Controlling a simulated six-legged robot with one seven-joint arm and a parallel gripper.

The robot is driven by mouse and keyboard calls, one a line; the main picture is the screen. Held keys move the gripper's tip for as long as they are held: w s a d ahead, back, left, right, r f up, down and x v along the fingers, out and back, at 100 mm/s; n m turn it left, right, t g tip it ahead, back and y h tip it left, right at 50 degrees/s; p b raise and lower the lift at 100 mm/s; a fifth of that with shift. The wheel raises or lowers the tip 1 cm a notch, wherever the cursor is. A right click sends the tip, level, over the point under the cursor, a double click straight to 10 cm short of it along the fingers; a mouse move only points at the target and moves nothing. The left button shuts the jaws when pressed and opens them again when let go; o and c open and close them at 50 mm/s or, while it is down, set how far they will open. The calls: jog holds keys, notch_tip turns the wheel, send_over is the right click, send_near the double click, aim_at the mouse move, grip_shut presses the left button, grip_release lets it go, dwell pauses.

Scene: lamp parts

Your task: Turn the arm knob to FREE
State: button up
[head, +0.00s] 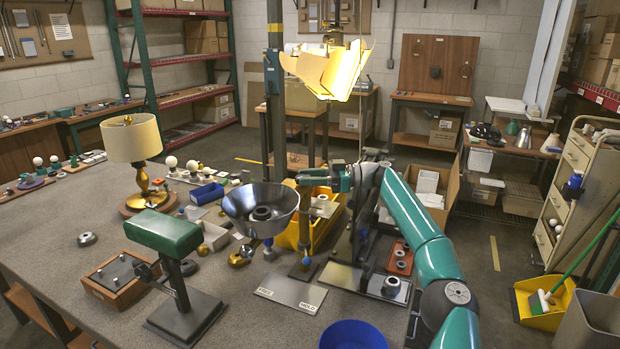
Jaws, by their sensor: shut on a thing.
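My gripper (310,179) reaches in from the right at the end of my teal arm. It is shut at the top of a dark upright post (305,222), beside the rim of a grey metal bowl-shaped shade (260,203). What it grips there seems to be the arm knob, but the jaws hide it and its setting cannot be read. A grey plate (290,293) lies flat on the table in front of the post, marked FREE at left and HOLD at right. A blue knob-like piece (307,262) shows low on the post.
A yellow bin (322,235) stands close behind the post. A green-padded stand (165,235), a brass lamp with a cream shade (132,138) and a blue bowl (355,335) stand around it. A lit shade (330,70) hangs above.

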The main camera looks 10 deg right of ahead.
aim_at(310, 176)
jog(key=o, duration=1)
jog(key=shift+s+r, duration=0.15)
jog(key=shift+r, duration=1.6)
jog(key=s+r, duration=0.3)
jog(key=s, duration=0.1)
jog(key=s+r, duration=0.3)
jog(key=s, duration=0.2)
jog(key=s+r, duration=0.3)
jog(key=s, duration=0.1)
jog(key=shift+s+a+r, duration=0.2)
jog(key=shift+s+r, duration=0.05)
jog(key=shift+s, duration=0.1)
